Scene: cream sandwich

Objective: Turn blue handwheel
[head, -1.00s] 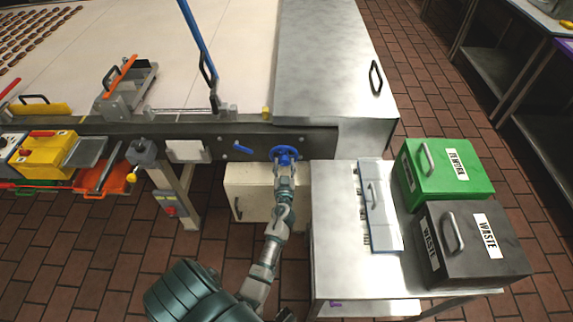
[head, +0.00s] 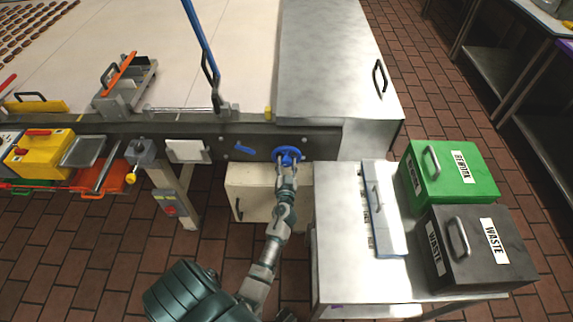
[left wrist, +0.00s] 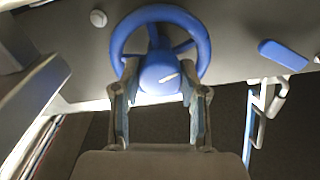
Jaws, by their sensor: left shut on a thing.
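The blue handwheel (head: 286,154) is mounted on the dark side rail of the conveyor, at the middle of the head view. It fills the upper middle of the left wrist view (left wrist: 194,25), with a round rim, spokes and a thick hub. My left gripper (head: 287,166) reaches it from below. In the left wrist view its two fingers (left wrist: 158,92) stand on either side of the hub and are shut on the wheel. The exact contact is partly hidden. My right gripper is not in view.
A blue lever (head: 244,149) sits left of the wheel on the rail. A cream cabinet (head: 262,190) is below. A metal table (head: 345,270) to the right bears a green box (head: 455,180) and a black waste box (head: 475,255). Floor at lower left is clear.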

